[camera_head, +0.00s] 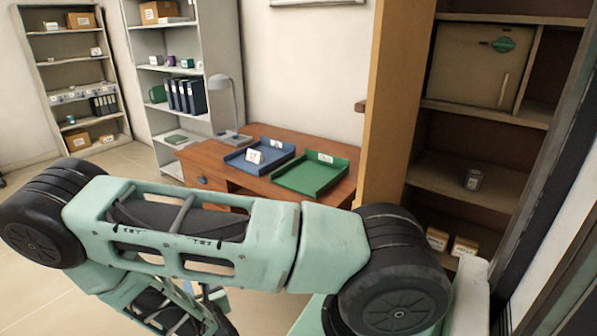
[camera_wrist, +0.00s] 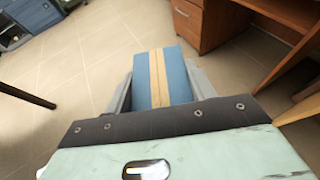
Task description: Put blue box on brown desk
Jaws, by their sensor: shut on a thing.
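In the wrist view a blue box (camera_wrist: 176,72) with a tan stripe along its middle sits between the two grey fingers of my gripper (camera_wrist: 160,90). My gripper is shut on it and holds it over the tiled floor. The brown desk (camera_head: 262,139) stands against the back wall in the head view. Part of the desk also shows in the wrist view (camera_wrist: 205,25), at the top right, apart from the box.
A blue tray (camera_head: 260,157) with a white card, a green tray (camera_head: 310,175) and a grey lamp (camera_head: 224,100) stand on the desk. A tall wooden shelf (camera_head: 395,110) rises right of it. A white shelf (camera_head: 170,85) stands to its left.

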